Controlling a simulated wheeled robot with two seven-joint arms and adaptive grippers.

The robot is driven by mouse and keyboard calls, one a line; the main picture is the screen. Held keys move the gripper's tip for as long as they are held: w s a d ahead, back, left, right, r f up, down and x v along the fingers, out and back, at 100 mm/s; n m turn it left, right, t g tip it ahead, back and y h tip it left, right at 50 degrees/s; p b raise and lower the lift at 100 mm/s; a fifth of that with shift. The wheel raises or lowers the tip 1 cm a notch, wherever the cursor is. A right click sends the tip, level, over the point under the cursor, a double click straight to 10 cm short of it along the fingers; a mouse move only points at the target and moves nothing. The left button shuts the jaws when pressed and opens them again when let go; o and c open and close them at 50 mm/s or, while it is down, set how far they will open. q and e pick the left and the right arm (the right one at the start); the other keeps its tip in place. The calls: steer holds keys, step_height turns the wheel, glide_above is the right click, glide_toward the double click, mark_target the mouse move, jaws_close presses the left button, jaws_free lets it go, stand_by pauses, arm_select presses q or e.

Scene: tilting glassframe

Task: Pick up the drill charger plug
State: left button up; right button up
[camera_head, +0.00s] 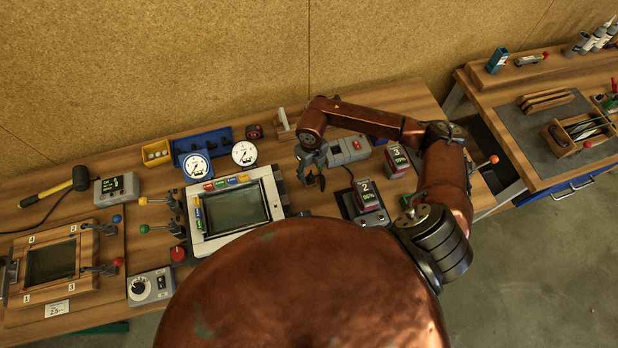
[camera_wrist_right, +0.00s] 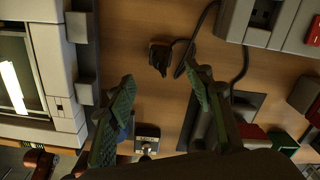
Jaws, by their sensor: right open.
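The drill charger plug, a small black plug (camera_wrist_right: 158,57) on a dark cable, lies on the wooden bench in the right wrist view. My right gripper (camera_wrist_right: 159,76) is open above the bench, its two green-padded fingers apart. The plug shows just beyond and between the fingertips, with nothing held. In the head view the right gripper (camera_head: 314,180) points down between the framed screen unit and the charger marked 2 (camera_head: 366,195). I cannot make out the plug clearly in the head view. My left gripper is not in view.
A grey power strip (camera_head: 349,150) with a red switch stands behind the gripper. The charger marked 3 (camera_head: 398,160) is to the right. The framed screen unit (camera_head: 236,208) is close on the left. Two white gauges (camera_head: 244,153) stand behind it.

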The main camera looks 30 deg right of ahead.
mark_target(310, 175)
steer(key=shift+f+p, duration=0.3)
steer(key=shift+f, duration=0.5)
steer(key=shift+w+d+f+p, duration=0.1)
steer(key=shift+f+p, duration=0.15)
steer(key=shift+f, duration=0.55)
steer(key=shift+w+a+f+p, duration=0.15)
steer(key=shift+f+p, duration=0.1)
steer(key=shift+f, duration=0.55)
steer(key=shift+w+d+f+p, duration=0.15)
steer(key=shift+f+p, duration=0.1)
steer(key=shift+f, duration=0.55)
steer(key=shift+c, duration=0.5)
steer(key=c, duration=1)
